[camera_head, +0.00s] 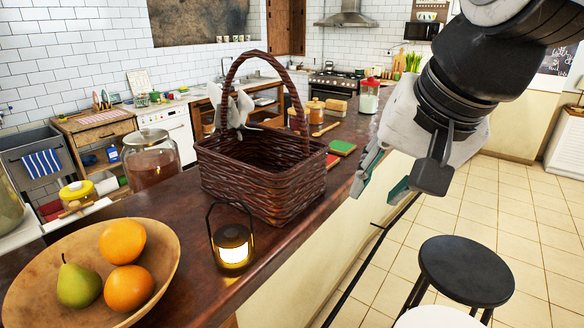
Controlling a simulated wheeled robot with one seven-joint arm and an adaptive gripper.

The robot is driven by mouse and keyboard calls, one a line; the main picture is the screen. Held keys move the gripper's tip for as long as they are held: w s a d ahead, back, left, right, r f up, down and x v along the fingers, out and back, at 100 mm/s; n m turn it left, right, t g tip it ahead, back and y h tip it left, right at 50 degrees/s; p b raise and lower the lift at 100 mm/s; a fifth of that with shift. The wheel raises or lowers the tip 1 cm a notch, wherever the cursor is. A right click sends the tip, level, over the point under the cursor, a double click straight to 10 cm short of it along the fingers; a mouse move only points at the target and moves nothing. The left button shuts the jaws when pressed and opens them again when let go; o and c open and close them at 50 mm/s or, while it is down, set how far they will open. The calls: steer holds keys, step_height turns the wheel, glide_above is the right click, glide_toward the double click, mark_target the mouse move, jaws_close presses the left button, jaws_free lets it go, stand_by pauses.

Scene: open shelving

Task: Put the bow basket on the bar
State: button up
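The bow basket (262,175) is a dark brown woven basket with a tall arched handle and a pale bow on the handle's left side. It stands upright on the dark wooden top of the bar (192,292), and its inside looks empty from here. My gripper (384,184) is to the right of the basket, apart from it, beside the bar's right edge and over the floor side. Its fingers point down and to the left, with their greenish pads spread apart. Nothing shows between them.
A lit lantern (232,247) stands just in front of the basket. A wooden bowl (45,255) of fruit is at the near left, and a glass jar (150,162) is behind. A black stool (466,272) is at the lower right.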

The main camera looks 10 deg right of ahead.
steer(key=s+d+f+n, duration=0.2)
steer(key=s+f+n, duration=0.3)
steer(key=s+f, duration=0.1)
steer(key=shift+s+f+n+h, duration=0.15)
steer(key=shift+f+n+h, duration=0.2)
steer(key=shift+f, duration=0.2)
